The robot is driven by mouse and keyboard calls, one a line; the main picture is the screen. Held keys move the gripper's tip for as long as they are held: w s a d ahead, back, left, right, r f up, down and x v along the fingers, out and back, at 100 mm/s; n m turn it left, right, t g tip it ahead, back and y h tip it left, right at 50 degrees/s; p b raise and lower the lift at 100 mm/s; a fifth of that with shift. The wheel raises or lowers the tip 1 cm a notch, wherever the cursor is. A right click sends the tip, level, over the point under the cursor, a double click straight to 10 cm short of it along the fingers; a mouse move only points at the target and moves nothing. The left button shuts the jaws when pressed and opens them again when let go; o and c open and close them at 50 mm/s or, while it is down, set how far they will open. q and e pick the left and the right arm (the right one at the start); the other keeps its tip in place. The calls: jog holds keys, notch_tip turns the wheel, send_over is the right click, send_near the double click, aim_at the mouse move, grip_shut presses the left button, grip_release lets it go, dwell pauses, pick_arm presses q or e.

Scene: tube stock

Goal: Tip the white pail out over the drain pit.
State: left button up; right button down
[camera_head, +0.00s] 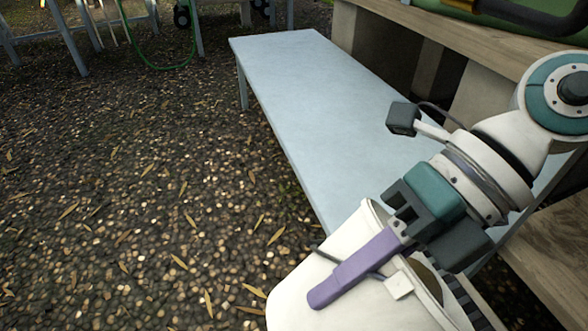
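The white pail (296,303) is at the bottom edge, right of centre, partly cut off by the frame. A brownish surface shows inside its mouth. My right gripper (332,290) comes in from the right, with a purple finger lying across the pail. A thin grey rod, seemingly the pail's handle, passes behind this finger to a small white lug. The second finger is hidden, so its grip on the handle cannot be confirmed. My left gripper is not in view. I cannot make out a drain pit with certainty.
A long pale-blue bench (330,105) runs from upper centre toward the pail. A wooden counter (455,38) stands at the right. Leaf-strewn gravel (125,190) is open at the left. Metal-legged stands and a green hose (150,66) are at the back.

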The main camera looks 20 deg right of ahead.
jog(key=shift+w+d+r+y+b, duration=0.1)
jog(key=shift+d+r+y+b, duration=0.35)
jog(key=shift+r+y+b, duration=0.35)
jog(key=shift+d+r+y+b, duration=0.4)
jog(key=shift+d+r+b, duration=0.1)
jog(key=shift+b, duration=0.5)
jog(key=d+r+y+b, duration=0.4)
jog(key=d+y+b, duration=0.2)
jog(key=b, duration=0.1)
jog(key=shift+w+d+r+g, duration=0.25)
jog(key=shift+d+r+g, duration=0.05)
jog(key=shift+d, duration=0.05)
dwell(0.8)
jog(key=shift+r+b, duration=0.1)
jog(key=shift+b, duration=0.2)
dwell(1.7)
